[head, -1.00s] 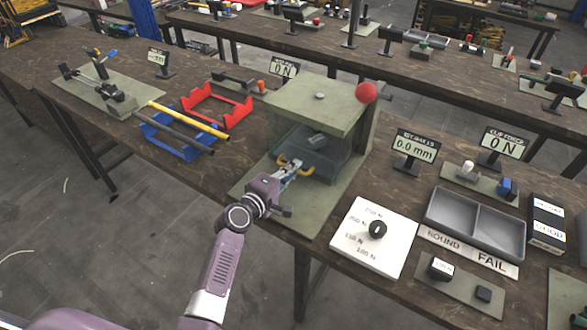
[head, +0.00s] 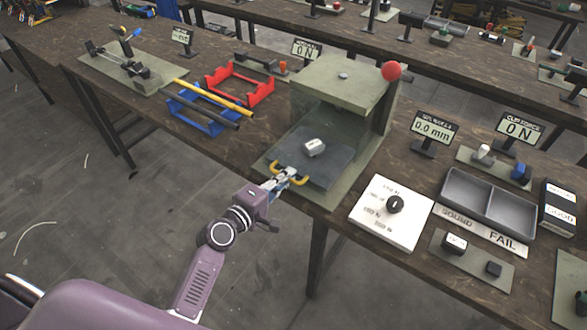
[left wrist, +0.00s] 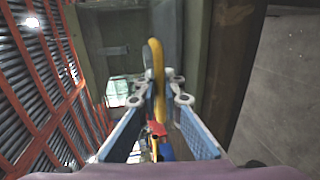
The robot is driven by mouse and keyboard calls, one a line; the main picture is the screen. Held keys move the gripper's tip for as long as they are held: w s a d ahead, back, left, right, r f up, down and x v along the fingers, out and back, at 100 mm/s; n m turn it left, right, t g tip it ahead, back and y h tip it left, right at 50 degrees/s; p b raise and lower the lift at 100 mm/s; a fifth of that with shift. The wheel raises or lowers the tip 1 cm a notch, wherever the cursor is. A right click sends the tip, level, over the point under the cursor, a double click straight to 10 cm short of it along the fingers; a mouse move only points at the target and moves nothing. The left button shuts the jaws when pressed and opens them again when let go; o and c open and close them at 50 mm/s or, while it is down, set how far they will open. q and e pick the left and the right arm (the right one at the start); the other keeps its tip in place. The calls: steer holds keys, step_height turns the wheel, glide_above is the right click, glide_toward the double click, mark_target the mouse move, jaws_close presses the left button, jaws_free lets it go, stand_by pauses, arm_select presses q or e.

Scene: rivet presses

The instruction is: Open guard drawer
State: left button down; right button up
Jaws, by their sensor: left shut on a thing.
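The guard drawer (head: 325,167) is a dark grey tray that sticks out of the front of the green press housing (head: 345,83). A small pale part (head: 314,147) lies on it. A yellow handle (head: 302,181) is at its front edge. My left gripper (head: 284,176) is shut on the yellow handle. In the left wrist view the handle (left wrist: 157,75) stands between the two fingertips (left wrist: 156,90). My right gripper is not in view.
A white dial plate (head: 378,222) and grey bins (head: 487,205) are to the right of the press. Red (head: 240,84) and blue (head: 190,112) racks with bars stand to the left. The floor in front of the bench is clear.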

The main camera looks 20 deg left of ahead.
arm_select(q)
steer(key=shift+s+a, duration=0.15)
steer(key=shift+s, duration=0.6)
steer(key=c, duration=2.3)
jaws_free()
steer(key=shift+c, duration=0.2)
steer(key=v, duration=1.2)
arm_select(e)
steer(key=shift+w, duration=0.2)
